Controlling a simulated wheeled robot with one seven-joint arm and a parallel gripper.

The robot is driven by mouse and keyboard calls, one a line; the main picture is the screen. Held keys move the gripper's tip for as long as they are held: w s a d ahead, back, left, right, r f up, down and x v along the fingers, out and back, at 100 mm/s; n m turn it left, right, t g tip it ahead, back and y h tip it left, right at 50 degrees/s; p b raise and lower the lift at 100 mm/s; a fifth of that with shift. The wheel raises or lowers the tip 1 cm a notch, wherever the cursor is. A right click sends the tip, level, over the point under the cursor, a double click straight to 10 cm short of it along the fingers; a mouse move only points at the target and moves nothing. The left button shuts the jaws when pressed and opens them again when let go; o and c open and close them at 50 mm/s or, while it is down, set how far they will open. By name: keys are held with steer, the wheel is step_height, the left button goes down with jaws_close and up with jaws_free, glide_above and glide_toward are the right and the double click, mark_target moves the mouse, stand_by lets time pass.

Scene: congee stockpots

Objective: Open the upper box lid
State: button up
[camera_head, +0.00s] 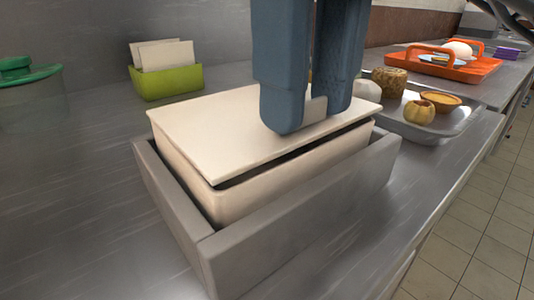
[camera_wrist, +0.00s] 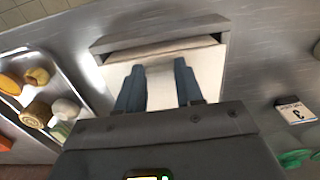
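A cream box (camera_head: 290,178) sits inside a grey open-topped holder (camera_head: 300,220) on the metal counter. Its cream lid (camera_head: 215,125) is tilted slightly up, with a dark gap along the near side and the far side low. The lid also shows in the wrist view (camera_wrist: 205,75). The wrist view shows the fingers (camera_wrist: 160,85) over the lid.
A green container (camera_head: 168,82) with white cards stands behind the box. A metal tray (camera_head: 425,125) with food items lies at the right, with an orange tray (camera_head: 455,68) beyond. A green-lidded jar (camera_head: 30,95) is at far left. Counter left of the holder is clear.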

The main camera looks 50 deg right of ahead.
steer(key=shift+w+r+p, duration=0.1)
steer(key=shift+r+p, duration=0.3)
steer(key=shift+r, duration=0.05)
